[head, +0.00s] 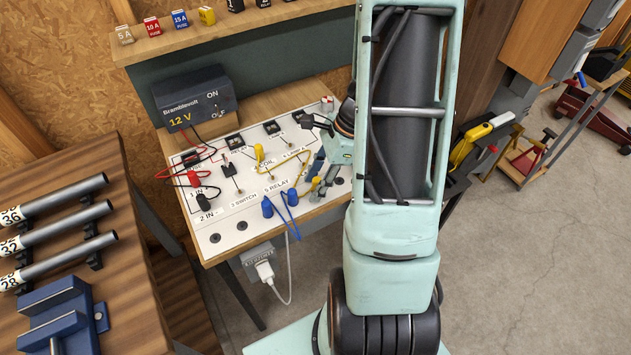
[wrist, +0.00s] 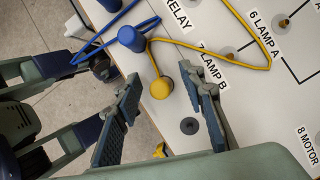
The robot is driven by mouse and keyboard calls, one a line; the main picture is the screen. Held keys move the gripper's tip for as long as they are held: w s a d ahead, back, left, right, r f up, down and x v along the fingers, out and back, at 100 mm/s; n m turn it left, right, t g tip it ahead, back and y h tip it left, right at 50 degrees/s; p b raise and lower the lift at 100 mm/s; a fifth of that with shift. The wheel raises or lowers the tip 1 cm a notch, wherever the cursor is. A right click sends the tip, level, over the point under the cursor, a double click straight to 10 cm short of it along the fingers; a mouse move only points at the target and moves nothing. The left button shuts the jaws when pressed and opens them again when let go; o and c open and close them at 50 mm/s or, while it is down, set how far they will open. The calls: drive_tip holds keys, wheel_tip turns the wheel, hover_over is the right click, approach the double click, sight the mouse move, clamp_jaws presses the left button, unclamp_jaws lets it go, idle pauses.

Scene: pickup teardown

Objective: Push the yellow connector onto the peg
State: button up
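The yellow connector (wrist: 160,88) shows in the wrist view near the board's edge, beside the 7 LAMP B label, with its yellow cable (wrist: 262,67) looping right. My gripper (wrist: 165,115) is open, one finger on each side of the connector, with visible gaps. In the head view my gripper (head: 317,190) is low over the board's right front part, beside a yellow connector (head: 315,182). Another yellow connector (head: 259,152) stands mid-board. A dark round socket (wrist: 189,125) is right of the connector; a brass peg (wrist: 284,22) shows by 6 LAMP A. The connector's underside is hidden.
Blue connectors (wrist: 131,38) with a blue cable stand close to the yellow one. A shelf with fuses (head: 180,20) runs behind.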

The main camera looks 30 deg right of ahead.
drive_tip(key=v, duration=1.2)
drive_tip(key=shift+a+f, duration=0.1)
